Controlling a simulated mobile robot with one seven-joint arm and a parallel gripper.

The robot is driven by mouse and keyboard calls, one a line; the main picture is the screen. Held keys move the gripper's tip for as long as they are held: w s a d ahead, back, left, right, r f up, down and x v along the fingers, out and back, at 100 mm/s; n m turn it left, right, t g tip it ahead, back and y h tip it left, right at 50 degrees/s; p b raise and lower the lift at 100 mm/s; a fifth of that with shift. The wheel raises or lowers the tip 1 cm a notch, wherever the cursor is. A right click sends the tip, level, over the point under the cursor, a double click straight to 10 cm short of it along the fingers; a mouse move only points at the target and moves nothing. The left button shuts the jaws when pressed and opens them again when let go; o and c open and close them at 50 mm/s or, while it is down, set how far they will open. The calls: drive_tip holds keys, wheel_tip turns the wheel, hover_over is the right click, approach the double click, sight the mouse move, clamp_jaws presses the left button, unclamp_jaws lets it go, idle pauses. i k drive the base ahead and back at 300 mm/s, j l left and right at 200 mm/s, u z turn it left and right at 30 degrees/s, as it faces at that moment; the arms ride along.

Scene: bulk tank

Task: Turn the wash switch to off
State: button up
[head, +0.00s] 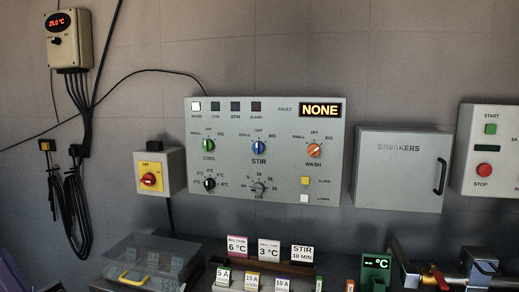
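The wash switch (314,150) is an orange round knob on the right of the grey control panel (285,180). It has SMALL, OFF and BIG marked around it, with OFF at the top. Its pointer is slanted, not upright at OFF. It seems to lean toward BIG at the upper right, but the knob is small and I cannot be sure. The green COOL knob (208,146) and the blue STIR knob (259,147) look upright, toward OFF. The fault display (320,110) reads NONE.
A closed breakers box (400,175) and a start/stop box (488,150) are to the right. Below stand label cards (268,251), a clear-lidded case (150,262) and pipework (430,275). The panel front is unobstructed.

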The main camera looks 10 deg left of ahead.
sight(314, 149)
drive_tip(key=i+u, duration=0.25)
drive_tip(key=i, duration=0.15)
drive_tip(key=i+u, duration=0.3)
drive_tip(key=i, duration=0.15)
